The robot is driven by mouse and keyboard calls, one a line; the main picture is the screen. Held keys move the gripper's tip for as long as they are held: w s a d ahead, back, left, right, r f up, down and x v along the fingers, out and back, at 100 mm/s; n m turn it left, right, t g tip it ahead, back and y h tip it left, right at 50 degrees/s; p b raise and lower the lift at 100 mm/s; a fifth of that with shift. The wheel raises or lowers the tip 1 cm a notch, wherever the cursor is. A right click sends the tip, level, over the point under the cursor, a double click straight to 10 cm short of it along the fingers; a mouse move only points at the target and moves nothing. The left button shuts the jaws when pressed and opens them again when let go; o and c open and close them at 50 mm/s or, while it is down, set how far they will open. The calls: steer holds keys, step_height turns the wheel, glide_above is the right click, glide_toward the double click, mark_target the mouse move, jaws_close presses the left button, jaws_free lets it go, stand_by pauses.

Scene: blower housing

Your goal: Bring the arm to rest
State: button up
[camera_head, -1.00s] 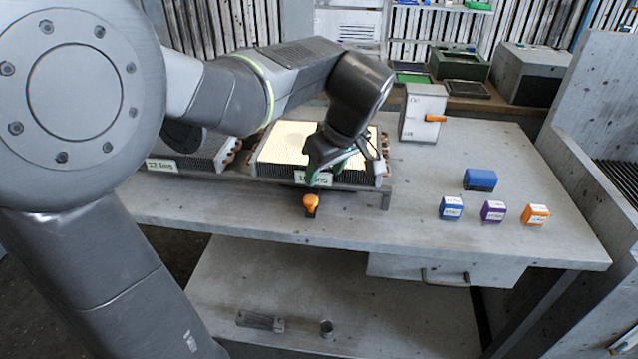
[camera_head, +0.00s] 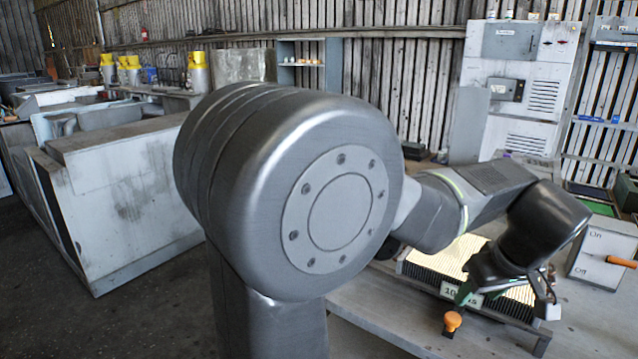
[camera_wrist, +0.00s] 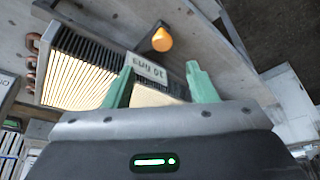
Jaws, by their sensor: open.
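My arm reaches from the left over the workbench in the head view, and my gripper (camera_head: 466,290) is at its end, just above the front of a glowing finned unit (camera_head: 453,259). In the wrist view my gripper (camera_wrist: 160,82) shows two green fingers standing apart, with nothing held between them. The finned unit (camera_wrist: 75,80) lies beyond the fingers, and its label plate (camera_wrist: 149,68) shows between the fingertips. An orange knob (camera_head: 452,321) stands at the bench front below the gripper; it also shows in the wrist view (camera_wrist: 161,40), apart from the fingers.
A switch box (camera_head: 600,250) with an orange lever stands on the bench right of the gripper. Grey cabinets (camera_head: 120,190) stand at the left, with open floor (camera_head: 150,310) before them. A tall electrical panel (camera_head: 520,90) stands against the back wall.

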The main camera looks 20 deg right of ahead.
mark_target(451, 315)
steer(key=x, duration=1)
steer(key=shift+w+f, duration=0.15)
steer(key=shift+w, duration=0.05)
steer(key=shift+w+a, duration=0.1)
steer(key=shift+a, duration=0.05)
steer(key=d+v, duration=0.1)
steer(key=v, duration=1.3)
steer(key=x, duration=0.4)
steer(key=a+x, duration=0.1)
steer(key=x, duration=0.9)
steer(key=shift+w+a, duration=0.15)
steer(key=shift+w, duration=0.1)
steer(key=w+a+p, duration=0.3)
steer(key=w+a, duration=0.4)
steer(key=w, duration=0.3)
steer(key=w+a+p, duration=0.4)
steer(key=w+a, duration=0.4)
steer(key=w, duration=0.1)
steer(key=w+a+p, duration=0.3)
steer(key=w+a, duration=0.5)
steer(key=w, duration=0.2)
steer(key=shift+w+a+p, duration=0.2)
steer(key=shift+w+p, duration=0.15)
steer(key=shift+p, duration=0.05)
steer(key=shift+b+v, duration=0.55)
steer(key=shift+v, duration=2.4)
